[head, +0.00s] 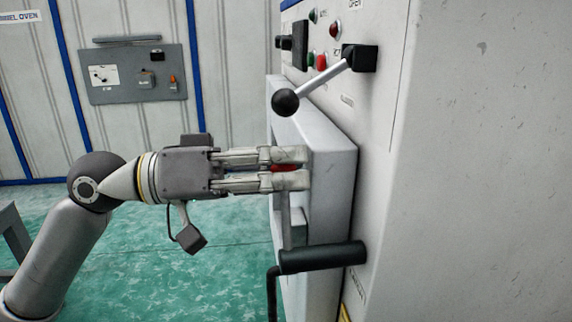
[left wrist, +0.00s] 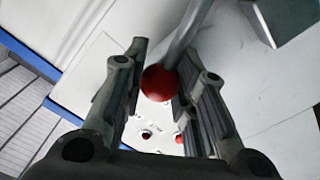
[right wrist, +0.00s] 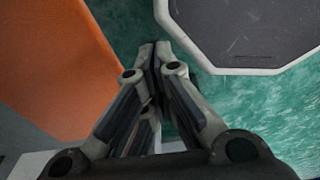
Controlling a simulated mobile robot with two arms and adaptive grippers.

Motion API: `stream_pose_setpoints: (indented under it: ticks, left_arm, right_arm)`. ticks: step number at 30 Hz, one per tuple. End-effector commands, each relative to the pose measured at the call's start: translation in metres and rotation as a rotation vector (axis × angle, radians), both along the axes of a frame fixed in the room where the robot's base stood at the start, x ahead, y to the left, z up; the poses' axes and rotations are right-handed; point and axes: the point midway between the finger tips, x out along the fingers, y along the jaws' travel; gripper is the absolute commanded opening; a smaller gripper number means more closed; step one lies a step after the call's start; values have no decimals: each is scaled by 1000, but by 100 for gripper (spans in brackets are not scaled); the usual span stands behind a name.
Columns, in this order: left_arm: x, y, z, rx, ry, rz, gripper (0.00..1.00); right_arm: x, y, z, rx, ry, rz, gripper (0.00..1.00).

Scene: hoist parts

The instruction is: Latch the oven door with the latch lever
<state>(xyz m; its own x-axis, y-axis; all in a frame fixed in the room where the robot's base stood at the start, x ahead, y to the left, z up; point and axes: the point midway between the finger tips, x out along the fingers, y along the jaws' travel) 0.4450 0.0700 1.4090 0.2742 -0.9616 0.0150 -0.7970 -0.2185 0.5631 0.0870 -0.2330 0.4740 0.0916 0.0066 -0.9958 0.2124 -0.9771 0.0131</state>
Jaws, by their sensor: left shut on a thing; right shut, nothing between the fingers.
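The oven door (head: 332,200) is a thick pale slab that appears to lie against the pale oven body (head: 480,180). A grey lever (head: 286,212) with a red ball knob (head: 284,168) is at the door's front. My left gripper (head: 298,168) points right and is shut on the red knob, which shows between its fingers. The left wrist view also shows the red knob (left wrist: 158,83) between the fingers, with the grey shaft (left wrist: 188,35) running up from it. My right gripper (right wrist: 156,50) is shut and empty, away from the door.
A second lever with a black ball (head: 286,102) sticks out above the door, near red and green buttons (head: 320,62). A black bar handle (head: 322,257) is low on the door. A grey wall panel (head: 138,74) is behind. The right wrist view shows an orange surface (right wrist: 60,70).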

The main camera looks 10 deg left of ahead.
Motion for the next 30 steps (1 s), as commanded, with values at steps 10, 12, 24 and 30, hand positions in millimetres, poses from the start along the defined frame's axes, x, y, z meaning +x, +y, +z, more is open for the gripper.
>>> stream_pose_setpoints:
  ticks: [10,12,24,30]
  left_arm:
    - [17,6,-9,-57,168,1,0]
    - [19,6,-10,-62,185,0,0]
    - [21,7,-11,-70,207,1,0]
    - [21,7,-11,-69,206,1,35]
  right_arm:
    - [0,0,7,0,0,0,0]
    - [0,0,7,-1,0,0,0]
    - [0,-4,8,-4,0,1,0]
    - [0,-4,8,-5,0,1,0]
